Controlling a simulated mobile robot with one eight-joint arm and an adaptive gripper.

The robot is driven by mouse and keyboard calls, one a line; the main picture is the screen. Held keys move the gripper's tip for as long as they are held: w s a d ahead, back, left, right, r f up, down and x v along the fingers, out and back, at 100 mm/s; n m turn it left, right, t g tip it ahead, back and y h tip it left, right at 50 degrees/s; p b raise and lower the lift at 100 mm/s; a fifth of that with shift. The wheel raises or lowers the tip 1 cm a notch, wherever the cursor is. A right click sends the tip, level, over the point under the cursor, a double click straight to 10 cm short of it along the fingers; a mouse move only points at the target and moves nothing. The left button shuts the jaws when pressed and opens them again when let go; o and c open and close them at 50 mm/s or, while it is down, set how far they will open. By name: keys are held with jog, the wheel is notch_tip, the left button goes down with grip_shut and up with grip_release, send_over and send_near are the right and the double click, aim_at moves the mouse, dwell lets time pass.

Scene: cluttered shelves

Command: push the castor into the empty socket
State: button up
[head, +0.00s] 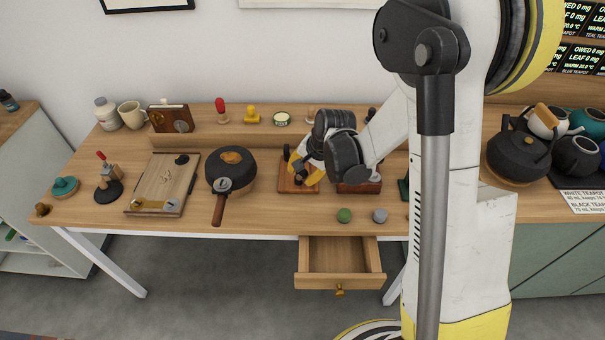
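My gripper (305,172), with yellow and dark fingers, is low over a reddish-brown wooden block (285,186) near the middle of the table. My wrist covers much of that spot, and I cannot tell whether the fingers are open or hold anything. A second reddish-brown block (367,187) sits just to the right, partly behind my arm. I cannot make out the castor or the empty socket for certain; they may be hidden by my gripper or too small to tell.
An open, empty-looking drawer (340,262) juts out below the table's front edge. A dark round pan (231,165) stands left of my gripper; a raised ledge (235,141) runs behind.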

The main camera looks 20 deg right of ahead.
grip_shut()
jog(key=shift+c, duration=2.1)
grip_release()
grip_shut()
jog(key=shift+f+b, duration=0.6)
jog(key=shift+s+r, duration=0.1)
jog(key=shift+r, duration=0.05)
jog(key=shift+r+p, duration=0.85)
jog(key=shift+r, duration=0.25)
